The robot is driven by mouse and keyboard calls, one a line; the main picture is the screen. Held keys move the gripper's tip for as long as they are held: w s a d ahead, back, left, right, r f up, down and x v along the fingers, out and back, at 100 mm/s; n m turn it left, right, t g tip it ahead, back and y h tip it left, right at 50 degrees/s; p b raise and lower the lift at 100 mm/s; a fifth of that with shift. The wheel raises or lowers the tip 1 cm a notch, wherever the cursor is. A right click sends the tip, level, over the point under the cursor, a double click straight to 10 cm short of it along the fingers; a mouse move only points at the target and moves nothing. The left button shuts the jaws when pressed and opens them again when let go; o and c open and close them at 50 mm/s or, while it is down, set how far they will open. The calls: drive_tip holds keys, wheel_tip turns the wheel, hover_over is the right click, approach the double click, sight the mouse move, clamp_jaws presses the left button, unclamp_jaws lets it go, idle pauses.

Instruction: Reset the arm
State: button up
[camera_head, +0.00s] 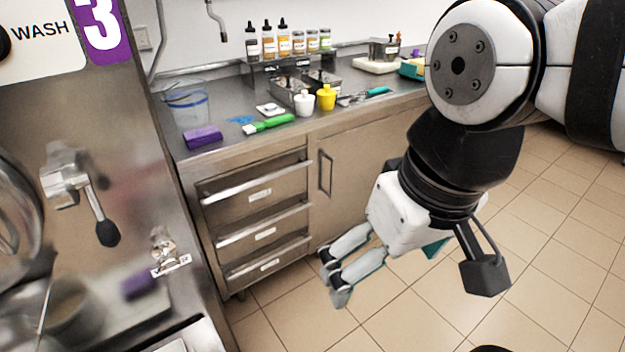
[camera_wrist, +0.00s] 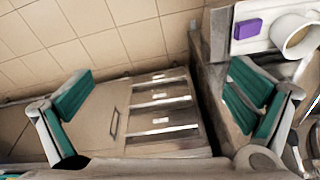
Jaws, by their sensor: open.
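My gripper (camera_head: 333,277) hangs from my arm at the right of the head view, in front of the steel counter's drawers and over the tiled floor. It points down and to the left and holds nothing. In the wrist view my gripper (camera_wrist: 160,105) shows its two teal-padded fingers wide apart, with the cabinet front and drawers visible between them. No object touches the fingers.
The steel counter (camera_head: 240,152) carries a purple sponge (camera_head: 203,136), a green-handled brush (camera_head: 268,124), a yellow container (camera_head: 326,97) and several bottles. A batch freezer (camera_head: 130,130) stands close at left. The tiled floor (camera_head: 545,250) at right is clear.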

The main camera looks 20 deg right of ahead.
drive_tip(key=shift+s+d+f, duration=0.1)
drive_tip(key=shift+s+d, duration=0.3)
drive_tip(key=shift+s, duration=0.3)
wheel_tip(320, 180, up, 9)
drive_tip(key=t+p, duration=0.2)
drive_tip(key=p, duration=0.5)
drive_tip(key=shift+p, duration=0.4)
drive_tip(key=shift+d, duration=0.1)
